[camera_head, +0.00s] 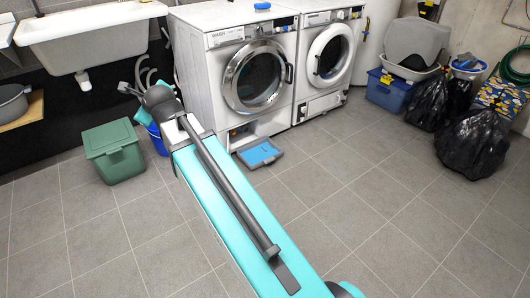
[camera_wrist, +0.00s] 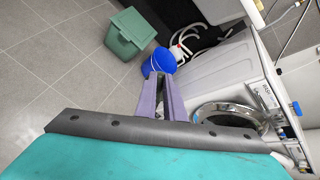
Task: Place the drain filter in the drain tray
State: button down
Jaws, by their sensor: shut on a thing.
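The drain tray (camera_head: 260,153), a shallow blue tray with a grey rim, lies on the floor in front of the left washing machine, below its open lower flap. In the wrist view my gripper (camera_wrist: 161,80) points at the floor near the blue bucket, its two purple-grey fingers close together. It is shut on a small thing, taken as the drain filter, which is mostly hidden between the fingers.
A green lidded bin (camera_head: 114,152) stands at the left, with a blue bucket (camera_wrist: 160,61) beside it. Two washing machines (camera_head: 255,75) stand at the back, below a blue object (camera_head: 262,6). Black bags (camera_head: 472,143) are at the right. The central floor is clear.

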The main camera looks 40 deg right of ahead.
aim_at(269, 153)
jog(key=u, duration=0.05)
jog(key=i, duration=1)
jog(key=z, duration=0.05)
